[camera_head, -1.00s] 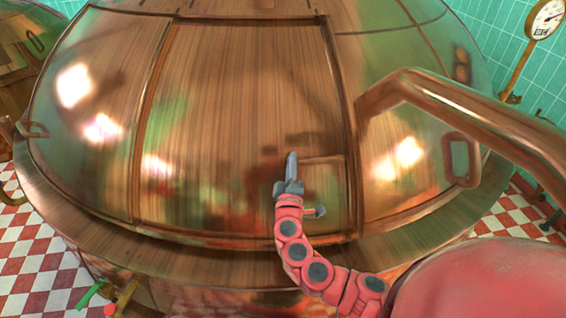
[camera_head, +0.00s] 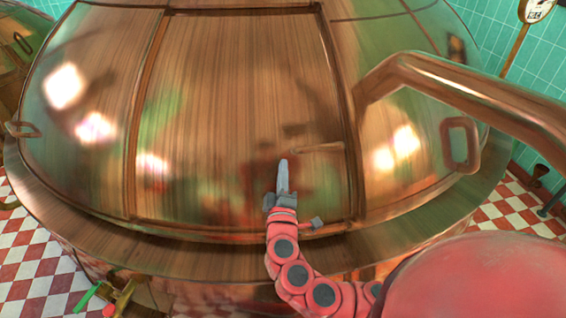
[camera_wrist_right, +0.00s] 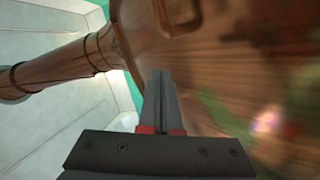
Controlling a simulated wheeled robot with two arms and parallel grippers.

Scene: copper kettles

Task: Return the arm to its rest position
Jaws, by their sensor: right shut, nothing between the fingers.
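My right arm, pink with dark round joints, reaches up from the lower right in the head view. Its grey right gripper (camera_head: 283,177) is shut and empty, pointing up in front of the kettle's hatch panel. The right wrist view also shows the gripper (camera_wrist_right: 163,75), its two fingers together with nothing between them. The large copper kettle (camera_head: 210,120) fills most of the head view, and its curved surface (camera_wrist_right: 215,75) is blurred in the right wrist view. I cannot tell the exact gap between fingertips and copper. My left gripper is not in view.
A thick copper pipe (camera_head: 470,95) arches over the kettle at the right. The kettle's rim (camera_head: 200,250) runs below the gripper. A gauge (camera_head: 537,10) stands at the upper right. A green-handled valve (camera_head: 88,297) sits at the lower left, above the checkered floor (camera_head: 40,265).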

